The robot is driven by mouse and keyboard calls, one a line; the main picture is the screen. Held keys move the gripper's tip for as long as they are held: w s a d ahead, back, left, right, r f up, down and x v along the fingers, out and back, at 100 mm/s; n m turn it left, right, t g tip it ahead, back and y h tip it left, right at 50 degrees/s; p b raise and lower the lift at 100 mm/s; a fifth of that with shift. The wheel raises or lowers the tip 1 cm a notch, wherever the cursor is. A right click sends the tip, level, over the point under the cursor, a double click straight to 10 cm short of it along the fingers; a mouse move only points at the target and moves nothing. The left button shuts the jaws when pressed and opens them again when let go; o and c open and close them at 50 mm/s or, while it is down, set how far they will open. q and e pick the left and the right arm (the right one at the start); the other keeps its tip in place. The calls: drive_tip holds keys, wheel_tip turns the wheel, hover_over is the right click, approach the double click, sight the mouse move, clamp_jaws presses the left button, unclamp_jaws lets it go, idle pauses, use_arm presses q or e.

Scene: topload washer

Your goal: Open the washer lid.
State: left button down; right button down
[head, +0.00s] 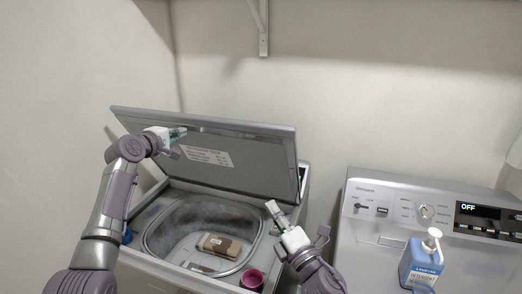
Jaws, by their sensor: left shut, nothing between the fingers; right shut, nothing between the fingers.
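The washer lid (245,155) is raised and leans back steeply, with its underside and a pale label facing me. The washer's drum opening (148,243) shows below it, with a brown and white item (218,245) inside. My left gripper (180,132) is shut and empty at the upper left part of the lid's underside; I cannot tell whether it touches. My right gripper (273,208) is shut and empty, in front of the lid's lower right corner and over the right side of the washer.
A second machine (380,245) with a control panel stands to the right, with a blue detergent bottle (420,262) on top. A wall bracket (263,30) hangs above.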

wheel_tip(320, 180, up, 6)
drive_tip(key=n+y, duration=0.1)
drive_tip(key=n, duration=0.1)
approach(253, 126)
drive_tip(key=shift+w+a, duration=0.8)
drive_tip(key=shift+a, duration=0.65)
use_arm(q)
drive_tip(key=shift+s+a+r, duration=0.1)
drive_tip(key=shift+s+a, duration=0.1)
use_arm(e)
drive_tip(key=shift+f+t, duration=0.35)
drive_tip(key=shift+t, duration=0.05)
drive_tip(key=shift+a+r, duration=0.1)
drive_tip(key=shift+w+d+r, duration=0.25)
drive_tip(key=shift+w+r, duration=0.15)
drive_tip(key=shift+w, duration=0.1)
drive_tip(key=shift+w+d+r, duration=0.2)
drive_tip(key=shift+w+r, duration=0.15)
drive_tip(key=shift+w, duration=0.3)
use_arm(q)
drive_tip(key=c, duration=1.9)
unclamp_jaws()
